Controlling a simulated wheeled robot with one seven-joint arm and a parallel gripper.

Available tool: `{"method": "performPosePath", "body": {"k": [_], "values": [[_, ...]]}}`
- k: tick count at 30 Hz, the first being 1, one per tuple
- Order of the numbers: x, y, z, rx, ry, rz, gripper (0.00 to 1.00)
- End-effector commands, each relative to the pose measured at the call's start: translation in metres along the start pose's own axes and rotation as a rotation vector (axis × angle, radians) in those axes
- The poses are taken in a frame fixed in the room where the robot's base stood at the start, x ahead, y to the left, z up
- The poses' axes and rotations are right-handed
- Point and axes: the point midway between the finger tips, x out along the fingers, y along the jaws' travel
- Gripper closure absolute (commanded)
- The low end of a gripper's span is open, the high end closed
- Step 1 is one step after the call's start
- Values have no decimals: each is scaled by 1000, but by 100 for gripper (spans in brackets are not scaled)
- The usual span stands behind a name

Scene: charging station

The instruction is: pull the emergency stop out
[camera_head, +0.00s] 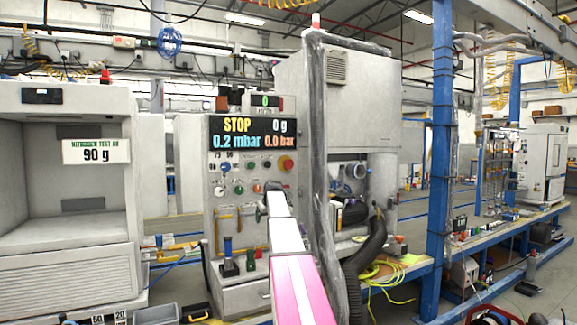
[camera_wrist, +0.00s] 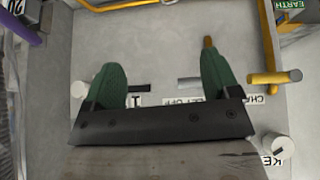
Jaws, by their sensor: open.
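The emergency stop (camera_head: 286,163) is a round red button on the right side of the grey control panel (camera_head: 228,190), just under the display, in the head view. It does not show clearly in the wrist view. My gripper (camera_wrist: 162,78) is open in the wrist view, its two green fingers spread apart with nothing between them, facing a pale panel surface with labels. In the head view my arm reaches up to the panel below the emergency stop, and its own links largely hide the gripper. Whether the button is pressed in or out cannot be told.
The display (camera_head: 252,133) reads STOP above the controls. Yellow handles (camera_head: 228,216) sit lower on the panel. In the wrist view a yellow handle (camera_wrist: 275,77) and a white knob (camera_wrist: 278,147) stick out at right. A plastic-wrapped post (camera_head: 318,140) stands right of the panel.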

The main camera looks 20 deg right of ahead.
Motion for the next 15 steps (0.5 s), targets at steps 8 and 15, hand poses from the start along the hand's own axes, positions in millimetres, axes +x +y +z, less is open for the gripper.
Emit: {"method": "performPosePath", "body": {"k": [8,15], "values": [[-119,110,-129,-40,138,64,18],[-206,169,-188,-71,214,109,18]]}}
